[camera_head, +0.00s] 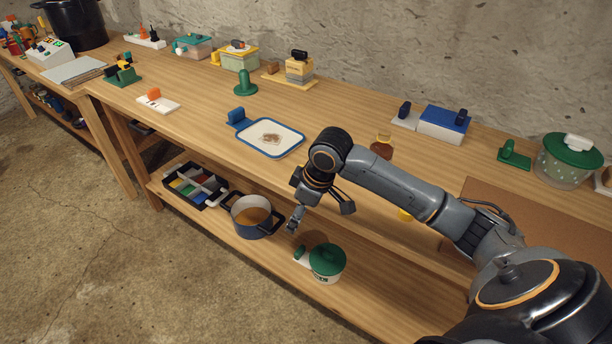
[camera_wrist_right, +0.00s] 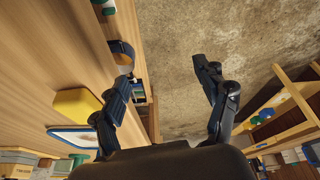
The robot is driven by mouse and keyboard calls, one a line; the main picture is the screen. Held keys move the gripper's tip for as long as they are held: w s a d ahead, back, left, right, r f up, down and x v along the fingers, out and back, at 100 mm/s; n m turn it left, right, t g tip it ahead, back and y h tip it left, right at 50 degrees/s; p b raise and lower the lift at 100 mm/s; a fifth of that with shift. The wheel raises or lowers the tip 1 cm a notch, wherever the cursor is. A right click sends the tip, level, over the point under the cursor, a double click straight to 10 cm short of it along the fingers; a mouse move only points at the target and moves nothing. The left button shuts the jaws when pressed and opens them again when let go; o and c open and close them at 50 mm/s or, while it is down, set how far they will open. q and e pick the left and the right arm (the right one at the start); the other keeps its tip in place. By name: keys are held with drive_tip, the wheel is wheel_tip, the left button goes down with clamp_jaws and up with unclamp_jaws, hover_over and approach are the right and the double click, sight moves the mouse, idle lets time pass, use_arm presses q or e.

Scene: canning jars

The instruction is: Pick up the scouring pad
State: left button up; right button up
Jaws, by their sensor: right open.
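A yellow block (camera_head: 405,214), mostly hidden behind my right arm in the head view, looks like the scouring pad, though its texture does not show. In the right wrist view the yellow block (camera_wrist_right: 75,103) lies on the wood, left of the fingers, near a blue-rimmed tray. My right gripper (camera_head: 321,212) is open and empty, pointing down near the bench's front edge. In the right wrist view its fingers (camera_wrist_right: 161,75) are spread with nothing between them; the block is outside them. My left gripper is out of view.
A blue-rimmed white tray (camera_head: 289,145) with brown bits lies on the bench behind my gripper. Below, the shelf holds a blue pot (camera_head: 252,205), a green-lidded pot (camera_head: 326,262) and a black divided box (camera_head: 176,196). Jars and boxes line the wall.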

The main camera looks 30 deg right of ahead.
drive_tip(key=w+d+r+m, duration=0.1)
drive_tip(key=w+d+r, duration=0.1)
drive_tip(key=d+r, duration=0.45)
drive_tip(key=w+d+r+m, duration=0.1)
drive_tip(key=w+d+r, duration=0.2)
drive_tip(key=d+r, duration=0.3)
drive_tip(key=shift+t, duration=0.4)
drive_tip(key=x, duration=0.3)
drive_tip(key=a+x, duration=0.1)
drive_tip(key=x, duration=0.3)
drive_tip(key=shift+w+a, duration=0.1)
drive_tip(key=shift+a, duration=0.05)
drive_tip(key=shift+w+p+x, duration=0.2)
drive_tip(key=shift+p+x, duration=0.2)
drive_tip(key=shift+x, duration=1)
drive_tip(key=shift+w+p+x, duration=0.15)
drive_tip(key=shift+p+x, duration=0.2)
drive_tip(key=shift+x, duration=1.05)
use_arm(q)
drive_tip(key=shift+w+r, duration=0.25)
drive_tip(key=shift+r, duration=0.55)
use_arm(e)
drive_tip(key=shift+a+r, duration=0.1)
drive_tip(key=shift+r, duration=0.1)
drive_tip(key=shift+c, duration=0.4)
drive_tip(key=c, duration=1)
